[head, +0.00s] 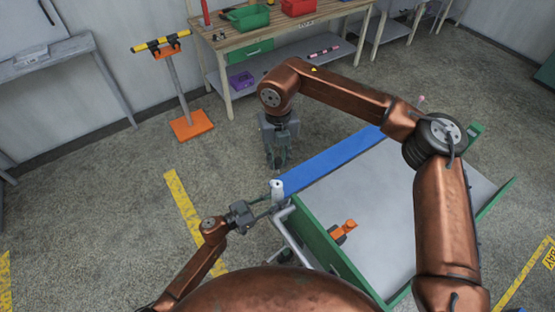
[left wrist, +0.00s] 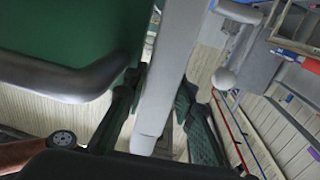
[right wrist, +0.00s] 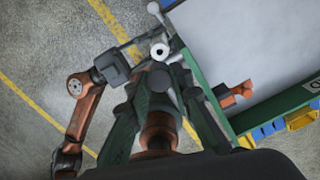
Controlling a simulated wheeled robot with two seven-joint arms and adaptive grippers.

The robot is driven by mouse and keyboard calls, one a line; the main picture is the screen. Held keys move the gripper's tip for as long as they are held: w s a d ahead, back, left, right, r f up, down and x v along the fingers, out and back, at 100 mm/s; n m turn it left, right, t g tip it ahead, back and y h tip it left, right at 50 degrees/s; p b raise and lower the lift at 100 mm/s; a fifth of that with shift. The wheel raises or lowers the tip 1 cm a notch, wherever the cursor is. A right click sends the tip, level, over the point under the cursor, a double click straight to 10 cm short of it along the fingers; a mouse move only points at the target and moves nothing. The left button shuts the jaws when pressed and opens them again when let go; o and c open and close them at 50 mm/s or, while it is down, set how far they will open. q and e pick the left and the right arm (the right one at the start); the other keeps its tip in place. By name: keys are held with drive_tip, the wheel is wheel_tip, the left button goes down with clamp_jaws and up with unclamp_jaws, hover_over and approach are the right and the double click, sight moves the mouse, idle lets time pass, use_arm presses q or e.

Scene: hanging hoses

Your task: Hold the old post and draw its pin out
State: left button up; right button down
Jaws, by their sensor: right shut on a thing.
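The old post (head: 278,197) is a pale upright piece at the near left corner of the cart. My left gripper (head: 272,204) has its fingers on both sides of it; in the left wrist view the pale post (left wrist: 165,75) runs between the green fingers, which look pressed to it. My right gripper (head: 277,165) points down just above the post. In the right wrist view the post's round top (right wrist: 160,50) shows a dark hole. Something small and grey, apparently the pin (right wrist: 160,82), is between the right fingertips, partly hidden.
The cart (head: 390,215) has a grey top, green rims and a blue strip (head: 330,160). An orange fitting (head: 344,230) sits inside its near rim. A workbench (head: 280,30) with bins stands behind. A yellow-topped stand (head: 180,90) is at back left, with open floor before it.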

use_arm(q)
drive_tip(key=o, duration=0.5)
drive_tip(key=v, duration=1.2)
drive_tip(key=shift+a, duration=0.1)
